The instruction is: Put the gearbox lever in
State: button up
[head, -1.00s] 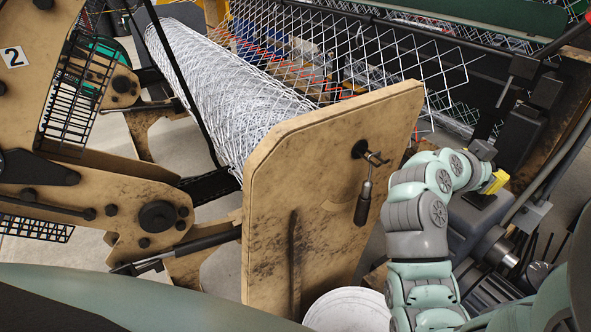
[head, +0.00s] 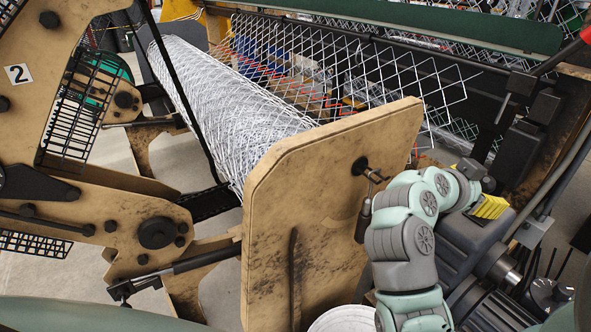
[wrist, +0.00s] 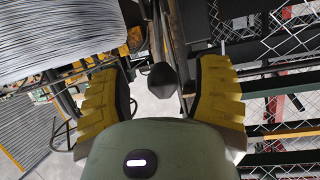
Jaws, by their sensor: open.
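My gripper (head: 488,206) is open at the right of the head view, over a dark grey gearbox-like housing (head: 452,252). In the wrist view, its yellow fingers (wrist: 163,100) stand wide apart. A black knob (wrist: 163,76) on a dark rod shows between them, with a gap on both sides; it looks like the gearbox lever. Nothing is held. In the head view I cannot make out this knob, as the gripper and wrist cover that area.
A tan panel (head: 335,215) with a hanging crank handle (head: 364,218) stands left of my arm. A roll of wire mesh (head: 225,105) lies behind it. A red-tipped rod (head: 586,34) is at the upper right. A white bucket (head: 342,320) is below.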

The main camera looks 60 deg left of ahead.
jog(key=v, duration=0.8)
jog(key=shift+s, duration=0.25)
jog(key=shift+a+r, duration=0.1)
